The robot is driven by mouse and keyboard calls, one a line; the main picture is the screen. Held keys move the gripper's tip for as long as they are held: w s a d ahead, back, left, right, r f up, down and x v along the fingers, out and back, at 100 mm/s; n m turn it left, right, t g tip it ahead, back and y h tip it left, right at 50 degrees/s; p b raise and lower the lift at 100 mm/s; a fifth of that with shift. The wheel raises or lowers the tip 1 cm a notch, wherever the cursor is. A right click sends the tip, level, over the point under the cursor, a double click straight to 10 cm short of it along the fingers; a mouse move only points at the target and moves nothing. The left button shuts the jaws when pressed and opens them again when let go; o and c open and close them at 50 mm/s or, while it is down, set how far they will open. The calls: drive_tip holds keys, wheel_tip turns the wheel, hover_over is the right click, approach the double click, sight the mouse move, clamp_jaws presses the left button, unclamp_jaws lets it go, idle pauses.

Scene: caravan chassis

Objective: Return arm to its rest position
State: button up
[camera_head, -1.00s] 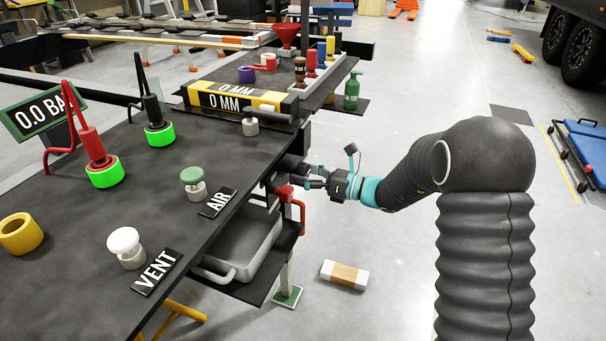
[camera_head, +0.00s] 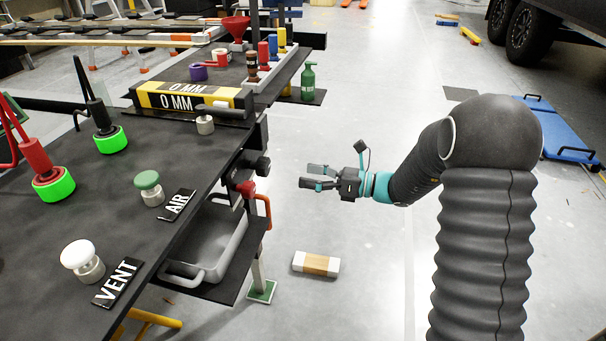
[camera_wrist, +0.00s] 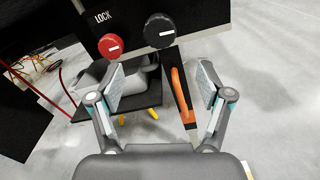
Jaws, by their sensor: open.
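My gripper (camera_head: 318,178) is open and empty, held in free air to the right of the dark bench (camera_head: 150,225). It points left toward the bench's edge, with a clear gap between. In the wrist view my gripper (camera_wrist: 165,95) shows both fingers spread wide with nothing between them touching either pad. Beyond the fingers are a red knob (camera_wrist: 112,45) and a black knob (camera_wrist: 160,31) on a dark panel (camera_wrist: 190,18) marked LOCK. In the head view the black knob (camera_head: 258,166) and the red knob (camera_head: 245,188) sit at the bench's side.
A grey tray (camera_head: 215,240) sits on a low shelf by the bench. An orange handle (camera_head: 264,208) hangs near it. A white and brown block (camera_head: 316,264) lies on the floor below my gripper. A blue flatbed cart (camera_head: 555,135) stands behind my arm. Floor between is clear.

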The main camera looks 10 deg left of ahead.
idle(0.4)
drive_tip(key=s+d+f+n+g+h, duration=0.1)
drive_tip(key=s+f+n+g+h, duration=0.2)
drive_tip(key=s+f+n+h, duration=0.25)
drive_tip(key=s+d+f+n+g+h, duration=0.15)
drive_tip(key=s+d+n+h, duration=0.25)
drive_tip(key=s+d+n, duration=0.45)
drive_tip(key=s+d+r+n+t+h, duration=0.8)
drive_tip(key=s+d+r+t, duration=0.1)
drive_tip(key=s+d+r, duration=0.5)
drive_tip(key=shift+s+d+r, duration=0.4)
drive_tip(key=shift+s+d, duration=0.05)
drive_tip(key=shift+s, duration=0.1)
drive_tip(key=shift+h, duration=0.25)
idle(1.3)
